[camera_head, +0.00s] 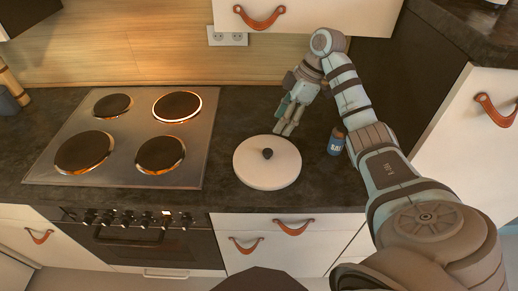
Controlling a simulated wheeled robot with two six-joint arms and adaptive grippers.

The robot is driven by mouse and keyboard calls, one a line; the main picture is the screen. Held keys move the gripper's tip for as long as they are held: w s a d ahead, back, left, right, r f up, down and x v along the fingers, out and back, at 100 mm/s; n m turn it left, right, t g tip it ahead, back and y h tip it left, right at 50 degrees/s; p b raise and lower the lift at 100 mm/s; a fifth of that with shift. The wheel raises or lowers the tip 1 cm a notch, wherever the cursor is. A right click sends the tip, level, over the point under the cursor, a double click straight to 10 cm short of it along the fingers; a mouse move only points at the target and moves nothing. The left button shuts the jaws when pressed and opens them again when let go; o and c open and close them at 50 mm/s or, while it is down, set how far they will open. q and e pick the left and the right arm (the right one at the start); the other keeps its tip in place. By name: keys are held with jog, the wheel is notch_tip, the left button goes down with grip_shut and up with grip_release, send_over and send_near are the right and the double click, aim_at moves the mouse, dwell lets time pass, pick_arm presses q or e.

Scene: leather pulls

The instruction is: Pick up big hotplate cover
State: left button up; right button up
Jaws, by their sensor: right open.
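The big hotplate cover (255,174) is a round white disc with a small dark knob in its middle. It lies flat on the dark countertop, right of the stove, near the front edge. My right gripper (285,129) hangs pointing down just behind the cover's far right rim. It is open and appears empty, and it does not hold the knob. Whether its fingertips touch the counter cannot be told. My left gripper does not show.
A stove (130,135) with several round hotplates fills the left of the counter (225,120). A small blue jar (337,142) stands right of the cover, close to my right arm. A wall socket (227,37) and a cabinet with leather pulls are above.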

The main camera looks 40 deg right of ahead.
send_over(269, 151)
jog(key=s+d, duration=0.1)
jog(key=s, duration=0.1)
notch_tip(269, 151, down, 6)
jog(key=shift+d+r, duration=0.1)
jog(key=shift+r, duration=0.05)
jog(key=f, duration=0.1)
jog(key=w+f, duration=0.1)
jog(key=f, duration=0.1)
jog(key=w+a+f, duration=0.1)
jog(key=f, duration=0.1)
jog(key=shift+w, duration=0.1)
jog(key=shift+f, duration=0.1)
jog(key=shift+s+r, duration=0.2)
jog(key=shift+s, duration=0.1)
jog(key=shift+c, duration=0.7)
jog(key=c, duration=0.3)
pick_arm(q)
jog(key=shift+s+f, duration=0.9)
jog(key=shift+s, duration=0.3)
pick_arm(e)
grip_shut()
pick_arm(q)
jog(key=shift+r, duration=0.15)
pick_arm(e)
jog(key=shift+r, duration=0.1)
